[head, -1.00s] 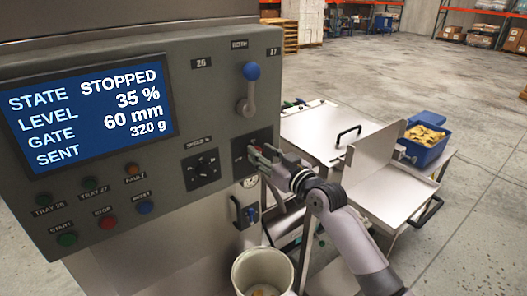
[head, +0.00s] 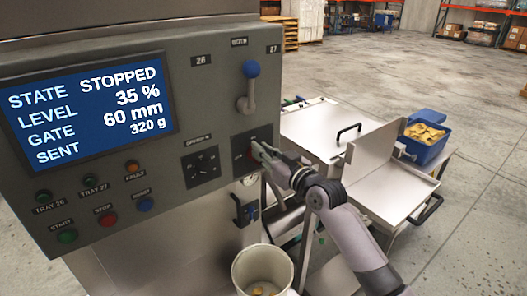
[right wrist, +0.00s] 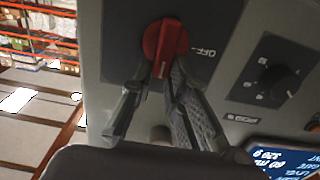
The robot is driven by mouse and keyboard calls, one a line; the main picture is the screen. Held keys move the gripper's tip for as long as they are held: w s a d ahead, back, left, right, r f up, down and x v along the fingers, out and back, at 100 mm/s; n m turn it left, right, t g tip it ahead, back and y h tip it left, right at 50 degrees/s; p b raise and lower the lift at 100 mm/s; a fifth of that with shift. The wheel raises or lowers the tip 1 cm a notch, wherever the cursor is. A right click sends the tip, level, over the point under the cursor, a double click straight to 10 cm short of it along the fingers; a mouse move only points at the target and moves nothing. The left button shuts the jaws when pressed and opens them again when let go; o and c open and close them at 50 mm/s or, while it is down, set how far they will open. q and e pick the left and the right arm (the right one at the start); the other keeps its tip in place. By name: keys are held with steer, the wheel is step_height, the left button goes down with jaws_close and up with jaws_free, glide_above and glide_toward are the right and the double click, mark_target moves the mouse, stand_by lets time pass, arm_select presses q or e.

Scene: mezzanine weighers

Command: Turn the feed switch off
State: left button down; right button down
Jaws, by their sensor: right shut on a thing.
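The feed switch is a red rotary knob (right wrist: 165,42) on a dark plate, with an "OFF" mark beside it in the right wrist view. My right gripper (right wrist: 160,75) is shut on the knob, with a finger on each side of its red handle. In the head view my right gripper (head: 258,151) reaches the panel's lower right corner and mostly covers the knob. The screen (head: 90,112) reads STATE STOPPED, LEVEL 35 %, GATE 60 mm, SENT 320 g. My left gripper is not in view.
A speed dial (head: 202,165) sits left of the switch, and a blue-knobbed lever (head: 249,85) is above it. Push buttons (head: 105,218) line the panel's lower left. A white bucket (head: 262,268) stands below. A steel table and a blue crate (head: 424,145) are to the right.

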steer(key=n+b, duration=0.1)
steer(key=n, duration=0.1)
steer(key=n+b, duration=0.1)
steer(key=n, duration=0.2)
steer(key=s+a+n+b, duration=0.1)
steer(key=n+b, duration=0.1)
steer(key=shift+a+f+n, duration=0.1)
steer(key=shift+f+n, duration=0.2)
steer(key=n, duration=0.4)
steer(key=shift+s+a+f, duration=0.15)
steer(key=shift+a+f, duration=0.15)
steer(key=shift+f, duration=0.05)
steer(key=n, duration=0.3)
steer(key=f+n, duration=0.1)
steer(key=n, duration=0.2)
steer(key=shift+s+a+f, duration=0.1)
steer(key=shift+a, duration=0.05)
steer(key=shift+f+n, duration=0.1)
steer(key=shift+n, duration=0.2)
steer(key=c, duration=1.6)
jaws_free()
